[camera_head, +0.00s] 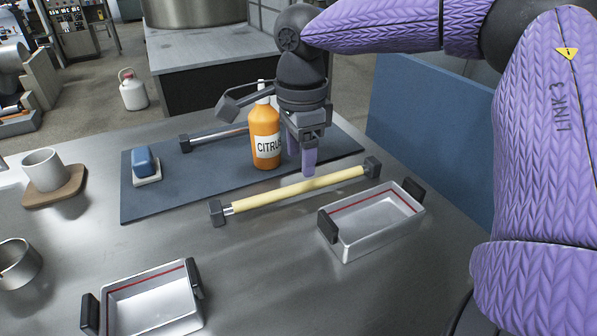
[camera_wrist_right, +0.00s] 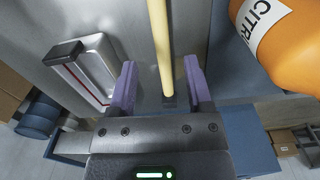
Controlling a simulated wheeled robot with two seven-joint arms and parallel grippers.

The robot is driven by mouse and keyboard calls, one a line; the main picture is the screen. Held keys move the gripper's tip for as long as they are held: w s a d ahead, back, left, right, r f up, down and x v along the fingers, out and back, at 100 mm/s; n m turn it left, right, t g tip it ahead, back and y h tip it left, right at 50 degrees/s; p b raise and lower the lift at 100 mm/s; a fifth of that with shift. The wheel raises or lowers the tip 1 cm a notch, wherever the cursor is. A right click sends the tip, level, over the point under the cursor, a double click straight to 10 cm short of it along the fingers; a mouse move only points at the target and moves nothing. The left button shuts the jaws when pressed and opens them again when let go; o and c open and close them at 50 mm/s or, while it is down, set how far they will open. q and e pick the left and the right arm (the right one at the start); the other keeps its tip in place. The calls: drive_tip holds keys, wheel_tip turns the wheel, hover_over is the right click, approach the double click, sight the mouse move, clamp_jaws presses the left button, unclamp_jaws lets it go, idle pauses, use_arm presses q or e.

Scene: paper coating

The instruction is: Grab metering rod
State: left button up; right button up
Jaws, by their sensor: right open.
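A pale yellow rod (camera_head: 300,190) with black end blocks lies along the near edge of the dark blue mat (camera_head: 190,196). A shiny metal rod (camera_head: 218,136) with a dark end block lies further back, partly hidden behind the orange bottle. I cannot tell by name which is the metering rod. My right gripper (camera_head: 302,162) is open, pointing down just behind the yellow rod's middle in the head view. In the right wrist view the yellow rod (camera_wrist_right: 160,45) runs between the spread purple fingers (camera_wrist_right: 159,68), with no grip visible. My left gripper is not in view.
The orange citrus bottle (camera_head: 265,138) stands close beside my right gripper. Metal trays with black handles sit at the right (camera_head: 372,222) and front left (camera_head: 150,300). A blue block (camera_head: 145,162), a cup (camera_head: 43,170) on a wooden coaster and a metal bowl (camera_head: 14,262) are left.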

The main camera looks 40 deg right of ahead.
sight(302, 184)
wheel_tip(302, 184, down, 6)
drive_tip(key=b, duration=0.3)
drive_tip(key=shift+d+f, duration=0.15)
drive_tip(key=shift+f, duration=0.1)
drive_tip(key=shift+r, duration=0.25)
drive_tip(key=shift+c, duration=1.1)
clamp_jaws()
